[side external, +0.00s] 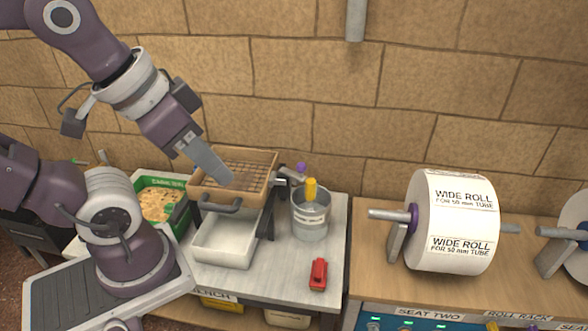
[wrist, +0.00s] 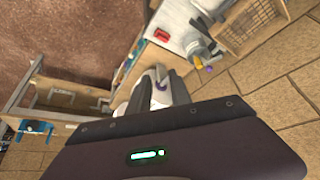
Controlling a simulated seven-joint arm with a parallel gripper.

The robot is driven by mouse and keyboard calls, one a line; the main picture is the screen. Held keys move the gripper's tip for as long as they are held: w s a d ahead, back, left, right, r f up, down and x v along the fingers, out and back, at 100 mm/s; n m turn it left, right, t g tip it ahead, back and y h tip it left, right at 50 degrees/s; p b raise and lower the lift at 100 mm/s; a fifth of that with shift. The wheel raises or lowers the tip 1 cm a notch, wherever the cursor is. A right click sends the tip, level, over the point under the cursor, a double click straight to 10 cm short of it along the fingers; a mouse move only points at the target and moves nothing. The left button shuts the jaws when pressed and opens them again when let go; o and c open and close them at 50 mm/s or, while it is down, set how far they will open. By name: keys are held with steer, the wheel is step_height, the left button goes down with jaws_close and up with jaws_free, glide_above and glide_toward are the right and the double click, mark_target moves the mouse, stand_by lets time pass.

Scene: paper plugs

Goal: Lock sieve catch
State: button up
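The sieve (side external: 262,160) is a wooden frame with a wire mesh, held above a white tray (side external: 222,240). A dark handle (side external: 222,207) is on its front side. At its right end is a grey metal lever (side external: 290,174) with a purple knob (side external: 301,168), which looks like the catch. In the wrist view the sieve (wrist: 250,25) is at the upper right and the purple knob (wrist: 209,69) is left of it. My gripper (side external: 224,178) appears over the mesh, left of the knob and apart from it. It is seen edge-on, so its opening is unclear.
A red object (side external: 318,274) lies in front. A green box (side external: 163,200) is at the left. A large paper roll (side external: 452,222) is at the right. The brick wall stands close behind.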

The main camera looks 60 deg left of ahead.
steer(key=w+a, duration=0.1)
steer(key=w, duration=0.2)
steer(key=w+a+r+n, duration=0.1)
steer(key=w, duration=0.3)
steer(key=w+a+r+n, duration=0.1)
steer(key=w, duration=0.2)
steer(key=shift+w+g, duration=0.3)
steer(key=shift+w, duration=0.1)
jaws_close()
steer(key=w+a+f+n+y, duration=0.1)
steer(key=w+a+f+n, duration=0.1)
steer(key=w+a+f, duration=0.5)
steer(key=w+a+f+n+g+y, duration=0.1)
steer(key=w+a+f+n, duration=0.1)
steer(key=w+a+f, duration=0.5)
steer(key=w+a, duration=0.3)
steer(key=w, duration=0.4)
steer(key=shift+w+a+f+g, duration=0.25)
steer(key=shift+w+a+g, duration=0.05)
steer(key=shift+a, duration=0.05)
